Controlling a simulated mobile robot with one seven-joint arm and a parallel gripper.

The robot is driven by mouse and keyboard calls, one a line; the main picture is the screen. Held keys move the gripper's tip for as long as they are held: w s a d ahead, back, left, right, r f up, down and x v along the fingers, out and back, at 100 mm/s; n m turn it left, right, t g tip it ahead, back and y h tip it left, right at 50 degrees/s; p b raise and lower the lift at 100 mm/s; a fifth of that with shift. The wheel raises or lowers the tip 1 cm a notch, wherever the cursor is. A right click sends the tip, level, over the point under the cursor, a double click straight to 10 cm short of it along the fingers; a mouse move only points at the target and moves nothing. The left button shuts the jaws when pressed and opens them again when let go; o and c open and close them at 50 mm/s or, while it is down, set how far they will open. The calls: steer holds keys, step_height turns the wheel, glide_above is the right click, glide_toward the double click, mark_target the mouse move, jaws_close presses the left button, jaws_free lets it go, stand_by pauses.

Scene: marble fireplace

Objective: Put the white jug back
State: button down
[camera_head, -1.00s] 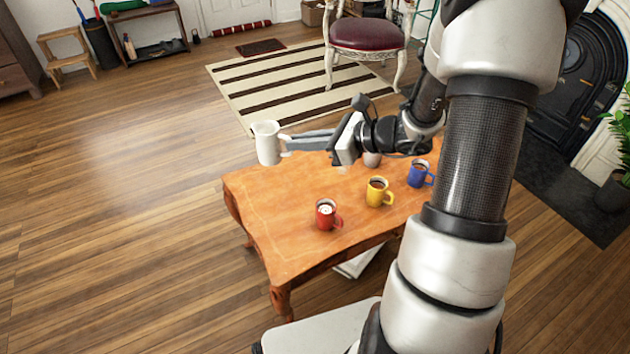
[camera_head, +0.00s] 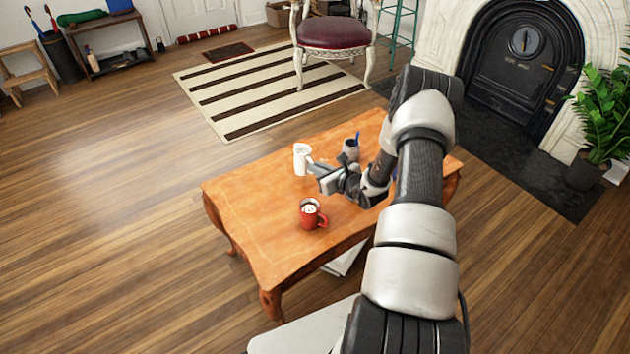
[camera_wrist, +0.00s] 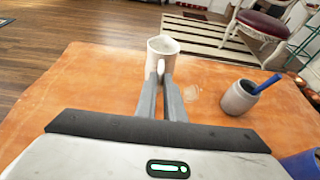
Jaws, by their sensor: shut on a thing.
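The white jug (camera_head: 302,158) is upright over the far left part of the wooden table (camera_head: 245,215). In the wrist view the jug (camera_wrist: 158,48) is straight ahead, with its handle towards me. My gripper (camera_head: 311,163) is shut on the jug's handle. In the wrist view the two fingers (camera_wrist: 161,82) close on the handle from either side. The jug's base is at or just above the tabletop; I cannot tell whether it touches.
A grey pot with a blue item (camera_head: 350,149) stands right of the jug. A red mug (camera_head: 311,214) stands nearer me. A faint round mark (camera_wrist: 191,93) lies on the table right of my fingers. A blue thing (camera_wrist: 301,165) shows at the lower right.

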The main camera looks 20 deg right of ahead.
steer(key=shift+f+b, duration=0.6)
steer(key=shift+f, duration=1.5)
steer(key=shift+f, duration=0.2)
steer(key=c, duration=1.9)
jaws_free()
steer(key=shift+o, duration=0.2)
steer(key=shift+r, duration=0.15)
steer(key=p+v, duration=0.3)
steer(key=v, duration=0.9)
